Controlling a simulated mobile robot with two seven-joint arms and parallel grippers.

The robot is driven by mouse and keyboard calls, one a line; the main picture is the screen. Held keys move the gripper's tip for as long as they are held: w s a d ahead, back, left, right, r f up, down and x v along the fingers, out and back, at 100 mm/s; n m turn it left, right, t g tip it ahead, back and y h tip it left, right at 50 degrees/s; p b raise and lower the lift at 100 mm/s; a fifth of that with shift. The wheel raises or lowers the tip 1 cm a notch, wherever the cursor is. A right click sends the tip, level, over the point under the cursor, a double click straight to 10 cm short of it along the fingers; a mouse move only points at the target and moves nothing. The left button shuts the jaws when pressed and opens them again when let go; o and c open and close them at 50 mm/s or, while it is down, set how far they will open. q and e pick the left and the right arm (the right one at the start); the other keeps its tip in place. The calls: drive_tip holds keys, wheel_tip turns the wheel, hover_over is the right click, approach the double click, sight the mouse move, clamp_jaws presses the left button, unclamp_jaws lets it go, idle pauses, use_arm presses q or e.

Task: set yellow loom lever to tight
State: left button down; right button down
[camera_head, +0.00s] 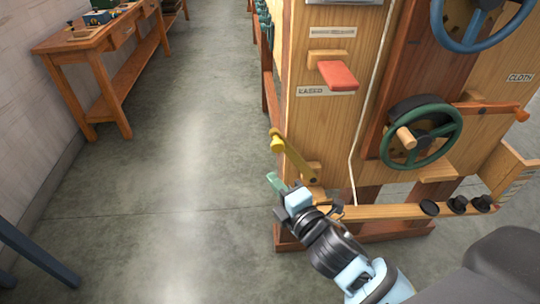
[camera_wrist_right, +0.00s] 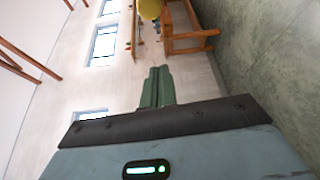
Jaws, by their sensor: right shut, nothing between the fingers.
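The yellow lever (camera_head: 295,162) is mounted low on the left corner of the wooden loom frame (camera_head: 325,130). Its arm slopes up and left from a pivot to a rounded knob at its upper end. My right gripper (camera_head: 274,181) is just below and slightly left of the lever, its green fingers shut with nothing between them. In the right wrist view the shut fingers (camera_wrist_right: 157,87) point toward a yellow rounded shape (camera_wrist_right: 150,9), likely the knob, at the top edge. A gap shows between them. My left gripper is not in view.
A red lever (camera_head: 337,75) sticks out above on the loom. A green handwheel (camera_head: 422,137) and a blue handwheel (camera_head: 480,20) are to the right. A low wooden rail with black knobs (camera_head: 457,204) runs beside my right arm. A workbench (camera_head: 100,45) stands far left; floor between is clear.

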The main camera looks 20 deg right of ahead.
drive_tip(key=w+a, duration=0.2)
drive_tip(key=w, duration=0.8)
drive_tip(key=shift+s+d+p, duration=0.15)
drive_tip(key=shift+s+d, duration=0.05)
drive_tip(key=shift+d, duration=0.9)
drive_tip(key=shift+s+d+p, duration=0.15)
drive_tip(key=shift+s+d, duration=0.05)
drive_tip(key=shift+d, duration=0.85)
drive_tip(key=shift+d, duration=0.1)
